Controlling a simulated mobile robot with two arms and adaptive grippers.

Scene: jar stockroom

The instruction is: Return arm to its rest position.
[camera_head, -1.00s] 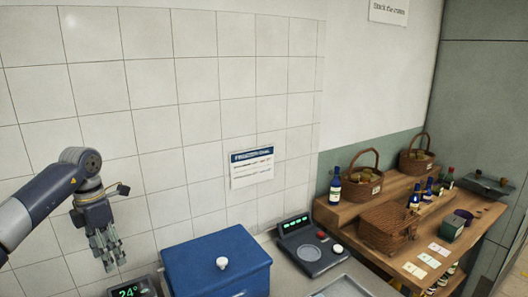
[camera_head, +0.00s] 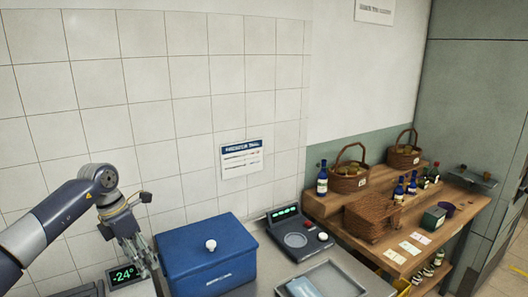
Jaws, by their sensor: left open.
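My left arm comes in from the left edge. Its gripper (camera_head: 137,252) points down, open and empty, just left of the blue lidded box (camera_head: 205,262). The gripper hangs in front of the tiled wall, close to the green-lit display reading -24° (camera_head: 127,276). I cannot tell whether the fingers touch the box or the display. My right gripper is not in view.
A control unit (camera_head: 298,236) with a green display stands right of the box. A metal tray (camera_head: 340,275) holds a pale bluish item (camera_head: 303,288). A wooden shelf (camera_head: 437,245) at the right carries baskets, bottles and cards.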

